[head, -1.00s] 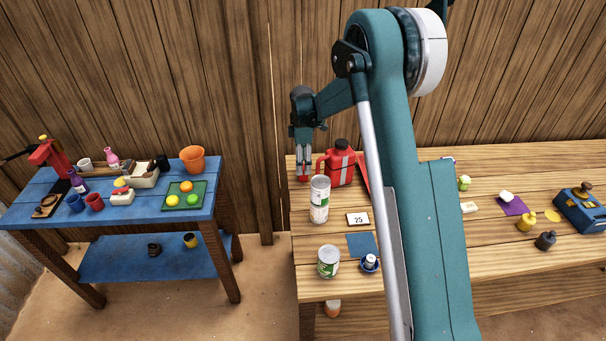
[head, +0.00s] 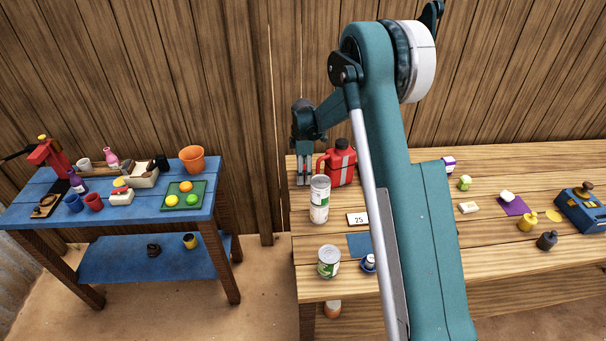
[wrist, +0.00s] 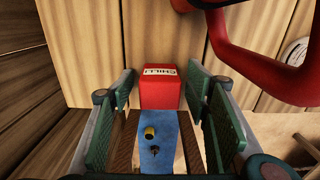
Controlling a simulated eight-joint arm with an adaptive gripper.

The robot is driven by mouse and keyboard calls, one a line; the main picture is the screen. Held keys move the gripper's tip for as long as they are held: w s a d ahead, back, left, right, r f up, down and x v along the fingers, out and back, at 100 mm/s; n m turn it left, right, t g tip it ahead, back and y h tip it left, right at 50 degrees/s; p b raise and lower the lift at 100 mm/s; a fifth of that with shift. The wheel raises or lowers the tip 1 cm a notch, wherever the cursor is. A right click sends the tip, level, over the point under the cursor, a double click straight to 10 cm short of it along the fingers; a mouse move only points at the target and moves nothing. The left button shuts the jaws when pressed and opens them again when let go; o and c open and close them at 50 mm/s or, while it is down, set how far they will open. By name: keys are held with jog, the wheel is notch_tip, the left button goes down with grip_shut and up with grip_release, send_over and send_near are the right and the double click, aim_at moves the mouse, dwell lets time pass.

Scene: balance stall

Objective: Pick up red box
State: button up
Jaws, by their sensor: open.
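In the head view my gripper (head: 304,178) points down at the left end of the table, beside the red jerrycan, and mostly hides the box. My gripper is open.
The red jerrycan (head: 341,167) stands close on the right of my gripper; its handle (wrist: 250,60) shows in the wrist view. A tall can (head: 319,200) is in front. A price card reading 25 (head: 357,219) lies nearby. A blue table (head: 140,205) stands apart at left.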

jog(key=c, duration=1)
jog(key=shift+r, duration=0.1)
jog(key=shift+r+p, duration=0.6)
jog(key=shift+r, duration=4.35)
